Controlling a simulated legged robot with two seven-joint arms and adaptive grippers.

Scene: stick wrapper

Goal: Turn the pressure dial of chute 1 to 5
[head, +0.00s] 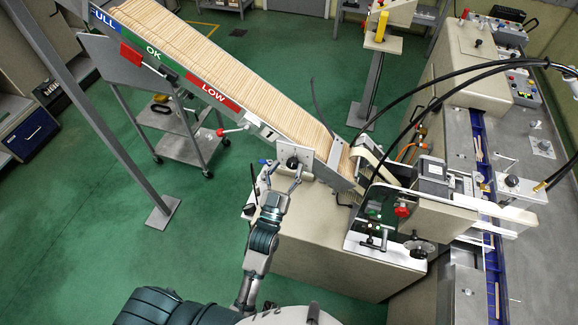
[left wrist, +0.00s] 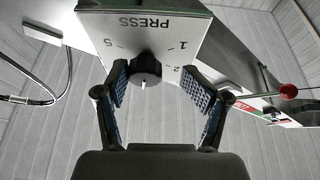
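The pressure dial is a dark round knob (left wrist: 145,68) on a pale plate (left wrist: 135,30) marked PRESS, with 5, 1 and 2 legible around it. A small light mark on the knob points down in the left wrist view; its exact setting cannot be told. In the head view, the plate (head: 298,153) sits on the side of the chute (head: 215,65), which is full of wooden sticks. My left gripper (head: 283,172) is at the plate. In the left wrist view, its fingers (left wrist: 158,75) are spread, with the knob between their tips, nearer the left finger. My right gripper is out of view.
A red-knobbed lever (head: 222,131) juts from the chute left of the plate; its red ball also shows in the left wrist view (left wrist: 288,91). A beige cabinet (head: 310,240) stands below. Black cables and a conveyor machine (head: 465,190) lie to the right.

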